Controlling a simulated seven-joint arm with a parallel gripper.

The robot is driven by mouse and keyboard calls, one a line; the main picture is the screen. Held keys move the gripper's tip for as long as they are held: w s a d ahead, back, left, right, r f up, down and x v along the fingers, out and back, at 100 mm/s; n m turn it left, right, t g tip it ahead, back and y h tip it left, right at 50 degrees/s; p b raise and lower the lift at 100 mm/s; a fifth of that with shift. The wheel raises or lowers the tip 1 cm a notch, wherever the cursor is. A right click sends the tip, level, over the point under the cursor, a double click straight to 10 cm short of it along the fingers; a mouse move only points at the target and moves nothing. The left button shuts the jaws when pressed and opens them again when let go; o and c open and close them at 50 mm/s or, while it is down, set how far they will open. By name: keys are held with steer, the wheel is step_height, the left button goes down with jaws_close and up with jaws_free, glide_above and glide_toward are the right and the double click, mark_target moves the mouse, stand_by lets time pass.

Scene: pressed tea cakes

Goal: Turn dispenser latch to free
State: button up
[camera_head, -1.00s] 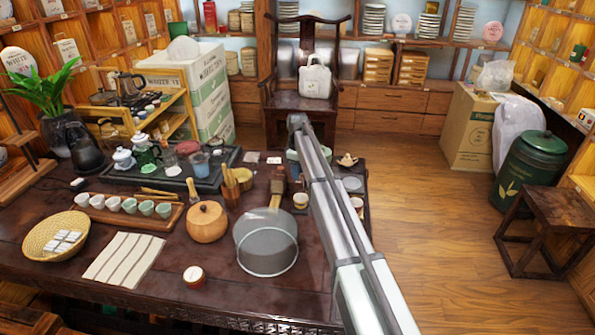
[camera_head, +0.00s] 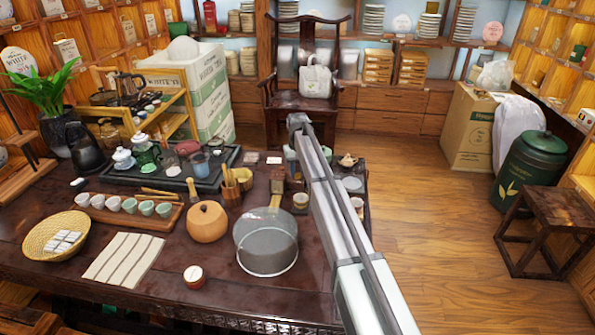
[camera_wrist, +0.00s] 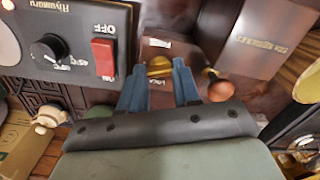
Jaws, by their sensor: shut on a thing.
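In the wrist view, my gripper (camera_wrist: 160,78) reaches in with two blue fingers. It is shut on a small yellow, brass-like latch (camera_wrist: 159,66), which sits between the fingertips. The latch is on a dark brown dispenser front (camera_wrist: 190,52) with a small pale label above it. Small lettering below the latch, partly between the fingers, seems to read LOCK. The exact angle of the latch is hard to tell. In the head view, my arm hides the gripper and the latch.
A dark panel with a red switch (camera_wrist: 103,58) and a black knob (camera_wrist: 48,48) stands close left of my fingers. A round copper-coloured thing (camera_wrist: 221,90) is close right. In the head view, a grey pan (camera_head: 266,242) and a wooden pot (camera_head: 207,222) stand on the table.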

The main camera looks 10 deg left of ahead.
steer(key=shift+m, duration=1.6)
steer(key=o, duration=1.1)
steer(key=shift+c, duration=0.2)
step_height(320, 180, up, 14)
steer(key=shift+f, duration=0.1)
